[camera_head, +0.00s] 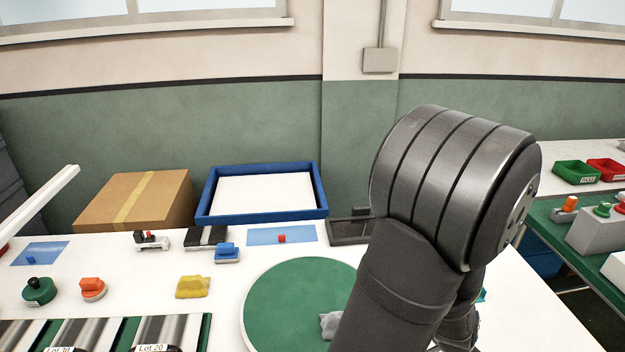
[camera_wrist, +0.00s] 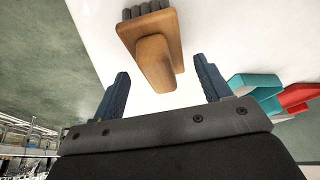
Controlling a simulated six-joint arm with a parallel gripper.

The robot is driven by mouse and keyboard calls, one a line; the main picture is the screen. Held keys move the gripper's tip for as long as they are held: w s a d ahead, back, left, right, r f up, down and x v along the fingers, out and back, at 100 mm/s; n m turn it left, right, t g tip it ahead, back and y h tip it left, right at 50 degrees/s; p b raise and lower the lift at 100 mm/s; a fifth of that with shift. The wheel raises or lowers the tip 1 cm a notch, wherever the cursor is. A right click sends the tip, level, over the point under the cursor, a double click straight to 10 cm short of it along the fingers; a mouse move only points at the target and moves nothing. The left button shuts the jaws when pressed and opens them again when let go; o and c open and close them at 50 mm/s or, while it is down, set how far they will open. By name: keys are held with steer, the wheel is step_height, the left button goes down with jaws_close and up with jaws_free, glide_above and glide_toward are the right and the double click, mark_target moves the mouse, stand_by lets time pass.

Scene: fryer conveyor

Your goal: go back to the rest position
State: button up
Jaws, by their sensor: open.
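My gripper (camera_wrist: 162,92) shows in the wrist view with its two dark blue fingers wide apart and nothing between them. Beyond the fingertips, on the white surface, is a brown block-like piece with a raised handle (camera_wrist: 155,62) and a dark ridged end. I cannot tell if the fingers are level with it; they do not touch it. In the head view my dark arm fills the right centre and the gripper itself is hidden behind it.
A green round disc (camera_head: 290,300) with a grey piece (camera_head: 329,325) lies left of my arm. Green (camera_head: 577,173) and red (camera_head: 606,170) bins are at right.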

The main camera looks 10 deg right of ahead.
step_height(320, 180, up, 2)
steer(key=shift+r, duration=0.25)
steer(key=s+r, duration=0.7)
steer(key=s, duration=0.4)
steer(key=shift+n, duration=0.8)
steer(key=shift+w+f, duration=0.15)
steer(key=shift+w, duration=1.2)
steer(key=shift+w+f, duration=0.1)
steer(key=shift+w, duration=1.2)
